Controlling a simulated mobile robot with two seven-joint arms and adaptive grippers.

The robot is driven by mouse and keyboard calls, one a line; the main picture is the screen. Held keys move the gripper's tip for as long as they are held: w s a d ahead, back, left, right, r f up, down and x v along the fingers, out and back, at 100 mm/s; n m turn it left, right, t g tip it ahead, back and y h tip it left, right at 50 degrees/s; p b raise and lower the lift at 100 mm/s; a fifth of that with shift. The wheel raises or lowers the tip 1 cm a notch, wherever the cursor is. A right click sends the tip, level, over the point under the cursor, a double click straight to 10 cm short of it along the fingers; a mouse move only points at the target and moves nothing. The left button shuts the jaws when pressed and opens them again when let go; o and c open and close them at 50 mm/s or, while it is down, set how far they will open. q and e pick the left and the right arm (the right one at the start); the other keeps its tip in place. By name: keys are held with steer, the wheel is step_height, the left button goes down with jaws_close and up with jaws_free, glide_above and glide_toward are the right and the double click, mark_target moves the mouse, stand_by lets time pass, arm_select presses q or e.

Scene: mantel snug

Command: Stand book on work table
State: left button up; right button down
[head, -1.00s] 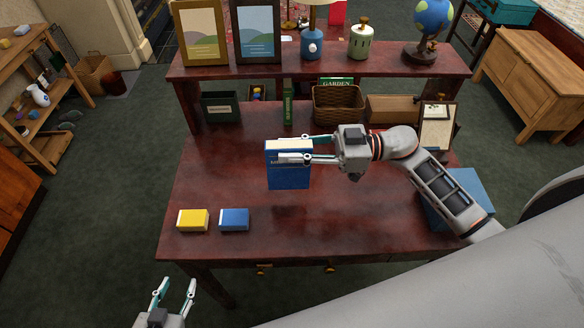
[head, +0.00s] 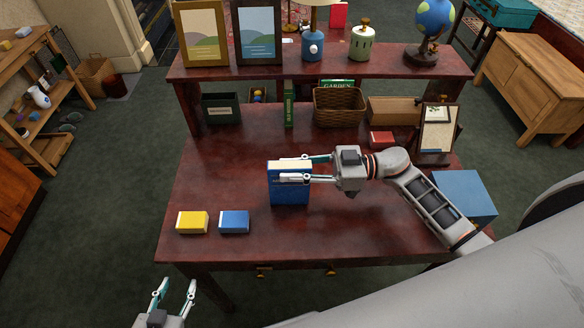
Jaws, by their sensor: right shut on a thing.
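A blue book (head: 289,190) is upright over the middle front of the dark red work table (head: 225,170). My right gripper (head: 303,169) is shut on its upper part, with one finger on the front cover and the other behind. Whether the book's lower edge touches the table top is hard to tell. My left gripper (head: 174,296) is open and empty, low at the front left, off the table's front edge.
A yellow block (head: 192,222) and a blue block (head: 234,222) lie at the table's front left. A wicker basket (head: 339,107) and a green bin (head: 221,108) stand at the back.

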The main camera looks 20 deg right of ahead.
steer(key=c, duration=1.8)
jaws_free()
steer(key=shift+r, duration=0.3)
steer(key=b+v, duration=0.1)
steer(key=v, duration=0.6)
steer(key=shift+s+d+f, duration=0.1)
steer(key=shift+d+f, duration=0.05)
steer(key=shift+d, duration=0.1)
